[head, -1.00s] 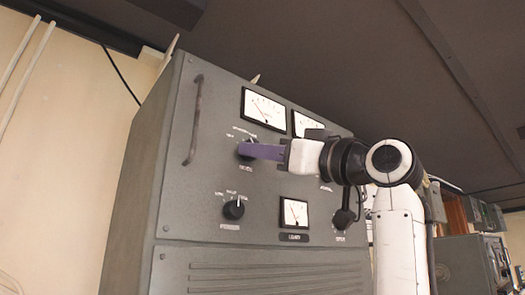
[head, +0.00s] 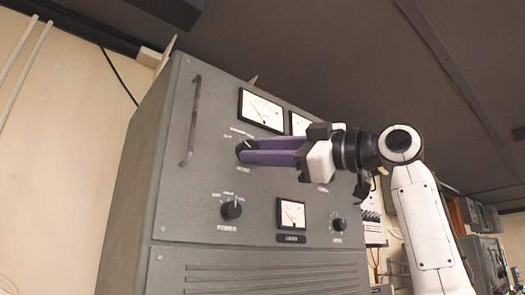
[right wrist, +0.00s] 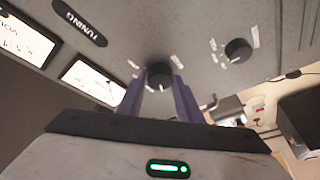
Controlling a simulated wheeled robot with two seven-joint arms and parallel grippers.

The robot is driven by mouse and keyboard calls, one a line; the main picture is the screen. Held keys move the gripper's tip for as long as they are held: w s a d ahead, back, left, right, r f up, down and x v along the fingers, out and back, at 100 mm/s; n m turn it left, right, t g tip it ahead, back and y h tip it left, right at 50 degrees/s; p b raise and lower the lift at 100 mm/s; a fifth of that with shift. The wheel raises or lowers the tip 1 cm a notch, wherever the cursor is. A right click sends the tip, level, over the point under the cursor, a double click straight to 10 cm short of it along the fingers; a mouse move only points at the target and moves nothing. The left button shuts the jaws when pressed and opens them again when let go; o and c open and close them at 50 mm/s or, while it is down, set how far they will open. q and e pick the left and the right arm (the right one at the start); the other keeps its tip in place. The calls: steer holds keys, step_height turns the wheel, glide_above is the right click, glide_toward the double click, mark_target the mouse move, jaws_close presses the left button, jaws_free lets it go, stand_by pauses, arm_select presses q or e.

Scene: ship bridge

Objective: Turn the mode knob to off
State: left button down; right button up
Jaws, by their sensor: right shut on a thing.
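A grey upright radio cabinet carries several black knobs on its front. My right gripper (head: 243,151), with purple fingers, is shut on the upper-left knob (head: 241,146), whose dial lettering is too small to read. In the right wrist view, the two fingertips (right wrist: 159,82) stand on either side of this black knob (right wrist: 159,73), and a white mark shows on its face. In the head view the fingers partly hide the knob. I cannot read which knob is labelled mode. My left gripper is in neither view.
Other knobs sit at lower left (head: 231,210) and lower right (head: 338,224). Dial meters (head: 261,110) and a small meter (head: 291,213) are on the same panel. A vertical handle (head: 190,121) stands out at the left. Another grey unit (head: 484,258) is at the far right.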

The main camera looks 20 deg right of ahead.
stand_by(0.4)
steer(key=o, duration=1)
steer(key=shift+o, duration=0.2)
steer(key=b+v, duration=0.3)
steer(key=v, duration=0.7)
steer(key=shift+s, duration=0.2)
steer(key=shift+d, duration=0.15)
